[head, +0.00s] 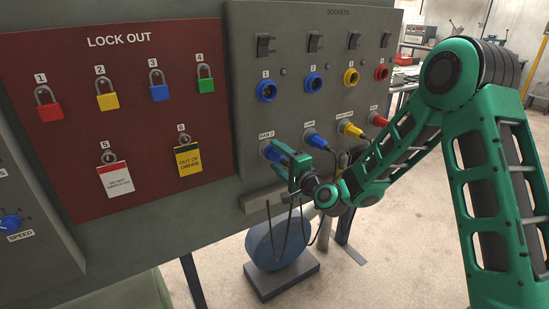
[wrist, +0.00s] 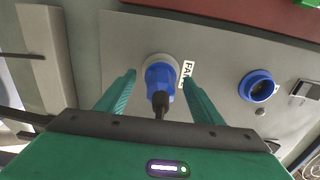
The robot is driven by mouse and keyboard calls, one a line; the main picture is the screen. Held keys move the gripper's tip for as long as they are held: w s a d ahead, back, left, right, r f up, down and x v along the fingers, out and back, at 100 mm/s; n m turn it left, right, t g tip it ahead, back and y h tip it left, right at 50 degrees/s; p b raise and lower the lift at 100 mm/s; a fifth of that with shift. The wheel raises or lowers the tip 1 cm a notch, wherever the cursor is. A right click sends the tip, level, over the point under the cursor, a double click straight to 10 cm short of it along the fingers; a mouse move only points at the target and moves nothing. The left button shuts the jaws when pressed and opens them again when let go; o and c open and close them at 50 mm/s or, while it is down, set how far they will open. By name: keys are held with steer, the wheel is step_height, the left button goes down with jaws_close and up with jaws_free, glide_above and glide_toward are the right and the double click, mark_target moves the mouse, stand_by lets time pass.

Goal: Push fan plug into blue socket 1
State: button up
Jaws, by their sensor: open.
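The fan plug (wrist: 159,84) is blue with a black cable end. It sits in its holder in the lower row, beside a label starting "FA"; in the head view the plug (head: 274,150) is partly hidden by my gripper. My green gripper (wrist: 159,79) is open, with one finger on each side of the plug and gaps showing between them. In the head view my gripper (head: 287,162) is up against the lower row. Blue socket 1 (head: 266,91) is empty, directly above the fan plug. It also shows in the wrist view (wrist: 258,87), right of the plug.
Blue socket 2 (head: 313,83), a yellow socket (head: 351,77) and a red socket (head: 382,73) continue the upper row, with switches above. Other plugs, including a blue one (head: 316,141), sit right of my gripper. A red lockout board (head: 135,140) with padlocks is at left.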

mark_target(287, 164)
stand_by(0.7)
steer(key=c, duration=1.4)
steer(key=shift+v, duration=2.95)
steer(key=shift+s, duration=0.1)
steer(key=shift+v, duration=1.7)
steer(key=shift+s+d+r, duration=0.15)
steer(key=shift+s+d, duration=0.3)
steer(key=shift+s, duration=0.1)
steer(key=shift+r, duration=0.1)
